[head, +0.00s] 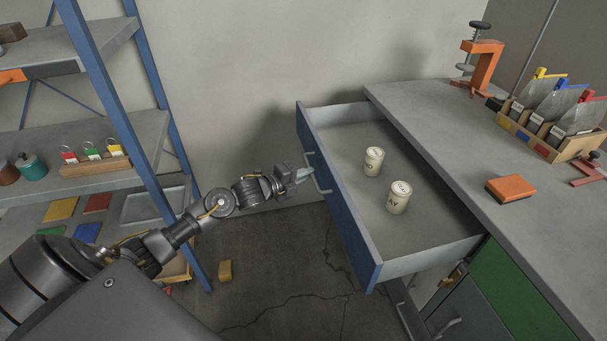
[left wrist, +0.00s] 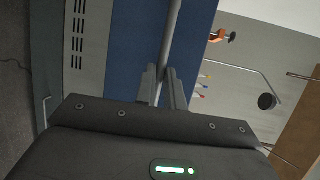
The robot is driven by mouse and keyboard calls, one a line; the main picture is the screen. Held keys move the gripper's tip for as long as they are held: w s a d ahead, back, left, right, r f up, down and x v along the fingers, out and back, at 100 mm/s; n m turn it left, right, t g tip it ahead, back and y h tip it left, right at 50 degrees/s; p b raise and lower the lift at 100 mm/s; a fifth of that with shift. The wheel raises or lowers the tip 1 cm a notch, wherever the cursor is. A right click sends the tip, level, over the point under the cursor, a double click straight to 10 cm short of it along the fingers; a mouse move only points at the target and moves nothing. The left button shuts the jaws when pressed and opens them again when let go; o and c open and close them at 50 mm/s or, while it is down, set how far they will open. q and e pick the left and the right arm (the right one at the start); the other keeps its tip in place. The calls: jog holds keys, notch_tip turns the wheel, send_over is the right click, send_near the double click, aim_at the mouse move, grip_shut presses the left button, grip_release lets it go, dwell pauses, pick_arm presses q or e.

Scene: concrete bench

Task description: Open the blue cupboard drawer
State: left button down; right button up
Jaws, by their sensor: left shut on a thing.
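The blue-fronted drawer (head: 340,195) stands pulled well out from the bench, with its inside open to view. Two cream cans with dark lettering stand upright in it, one farther back (head: 373,162) and one nearer (head: 399,198). My left gripper (head: 303,176) is at the drawer's metal bar handle (head: 321,178), on the outer side of the blue front. In the left wrist view the two fingers (left wrist: 163,88) are closed around the handle bar (left wrist: 170,40), with the blue front (left wrist: 195,45) behind. My right gripper is not in view.
The bench top (head: 425,120) carries an orange clamp (head: 482,60), a cardboard organizer (head: 545,135) and an orange block (head: 510,189). A blue-framed shelf rack (head: 120,120) stands at the left.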

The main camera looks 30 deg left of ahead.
pick_arm(q)
jog(key=c, duration=1.5)
grip_release()
jog(key=v, duration=1)
jog(key=shift+s+a, duration=0.15)
jog(key=shift+s, duration=0.2)
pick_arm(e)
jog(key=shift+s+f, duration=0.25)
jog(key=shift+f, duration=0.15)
pick_arm(q)
jog(key=shift+r, duration=0.1)
